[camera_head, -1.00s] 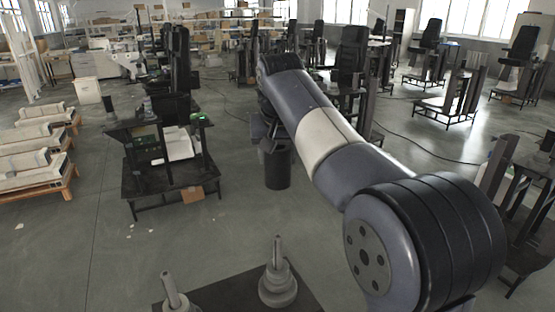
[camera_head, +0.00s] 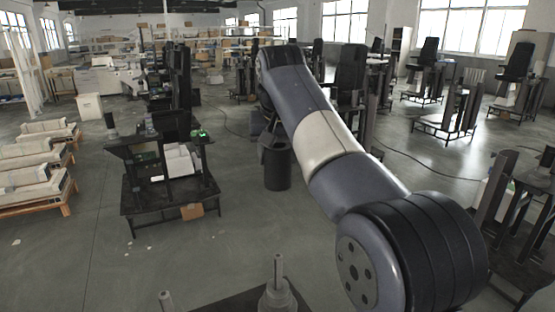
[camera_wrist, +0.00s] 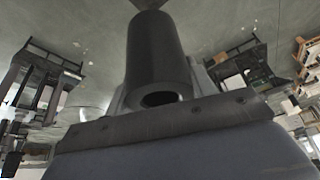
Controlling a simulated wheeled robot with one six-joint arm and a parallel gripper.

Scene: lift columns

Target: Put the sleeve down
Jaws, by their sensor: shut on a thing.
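The sleeve (camera_head: 277,165) is a dark upright cylinder hanging under the far end of my arm in the head view. In the wrist view the sleeve (camera_wrist: 157,52) fills the upper middle, and its round bore shows at the near end. My gripper (camera_head: 268,128) is small and dark in the head view and is shut on the sleeve, above the floor. Its fingers are mostly hidden behind the sleeve in the wrist view. I cannot tell how far below the sleeve the nearest surface is.
Grey stepped posts (camera_head: 277,292) stand at the bottom edge on a dark plate (camera_head: 235,303). A black workstation (camera_head: 130,195) stands left of the sleeve, with wooden pallets (camera_head: 45,207) farther left. Black column stands (camera_head: 445,118) are at the right. Open floor (camera_head: 250,235) lies between.

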